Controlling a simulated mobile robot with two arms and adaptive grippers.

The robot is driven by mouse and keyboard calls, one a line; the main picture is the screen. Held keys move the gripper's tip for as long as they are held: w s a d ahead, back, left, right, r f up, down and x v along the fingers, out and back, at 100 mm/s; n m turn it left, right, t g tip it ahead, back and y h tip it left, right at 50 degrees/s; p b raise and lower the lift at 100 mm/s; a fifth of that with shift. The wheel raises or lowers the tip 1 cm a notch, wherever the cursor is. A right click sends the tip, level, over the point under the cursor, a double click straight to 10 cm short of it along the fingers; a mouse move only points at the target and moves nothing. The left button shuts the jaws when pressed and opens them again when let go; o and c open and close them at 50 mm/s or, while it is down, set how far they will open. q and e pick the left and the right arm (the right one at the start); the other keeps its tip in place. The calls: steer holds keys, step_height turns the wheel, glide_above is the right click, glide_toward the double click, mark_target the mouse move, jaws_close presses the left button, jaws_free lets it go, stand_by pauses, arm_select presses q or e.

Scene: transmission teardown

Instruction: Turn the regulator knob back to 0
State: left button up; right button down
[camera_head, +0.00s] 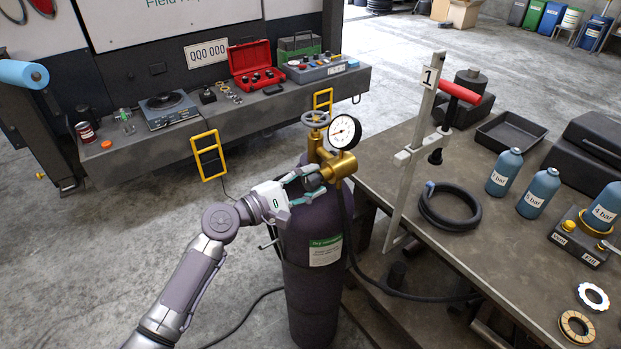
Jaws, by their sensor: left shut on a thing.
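The brass regulator (338,166) sits on top of a dark purple gas cylinder (312,285) that stands upright on the floor. A round pressure gauge (344,132) with a white face is on the regulator. The regulator knob (314,179) is dark and points to the left. My left gripper (306,182) comes in from the left and is shut on the knob, its fingers around it and partly hiding it. The knob's markings are too small to read. A valve handwheel (315,119) is above the regulator. My right gripper is not in view.
A metal workbench (400,175) is at the right, with a clamp stand (415,150), a coiled black hose (449,206) and blue bottles (505,172). A black hose (347,225) runs down from the regulator. A truck's tool-laden bumper (245,105) is behind.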

arm_select(q)
steer(key=shift+f, duration=0.1)
stand_by(0.3)
steer(key=o, duration=1.1)
steer(key=shift+o, duration=0.2)
steer(key=v, duration=1.2)
